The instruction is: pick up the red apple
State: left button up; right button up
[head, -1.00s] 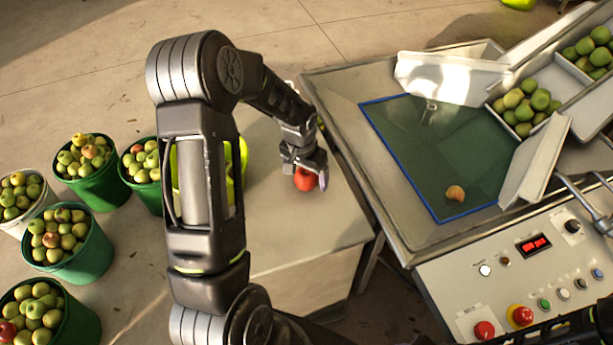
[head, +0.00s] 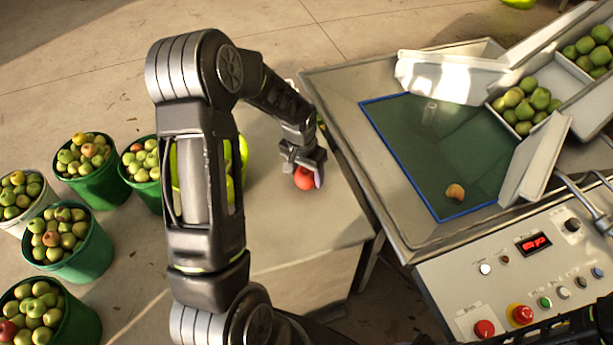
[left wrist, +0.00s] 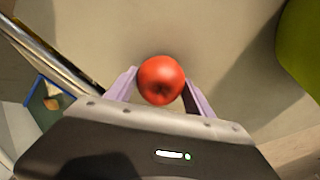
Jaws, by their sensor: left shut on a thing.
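The red apple (head: 304,180) is at the light table, below my left gripper (head: 306,176) in the head view. In the left wrist view the red apple (left wrist: 161,80) sits between the two pale purple fingers of my left gripper (left wrist: 160,90), which is shut on it. I cannot tell whether the apple still touches the table. My right gripper does not show in either view.
The table top (head: 290,225) around the apple is clear. A yellow-green container (head: 243,160) stands on its left, partly behind my arm. To the right is a machine with a blue-edged green panel (head: 400,150) holding a small orange-brown piece (head: 455,191). Green buckets (head: 85,250) of apples stand at left.

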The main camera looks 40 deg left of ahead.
aim_at(307, 170)
pick_arm(q)
jog(key=c, duration=0.6)
jog(key=shift+c, duration=0.2)
notch_tip(307, 170, up, 10)
jog(key=shift+b, duration=0.9)
jog(key=w+d+r, duration=0.1)
jog(key=w+d, duration=0.1)
jog(key=d, duration=0.6)
jog(key=w+d+r, duration=0.1)
jog(key=w+d, duration=0.1)
jog(key=d, duration=0.7)
jog(key=shift+m, duration=0.3)
jog(key=shift+d+r, duration=0.1)
jog(key=shift+r, duration=0.05)
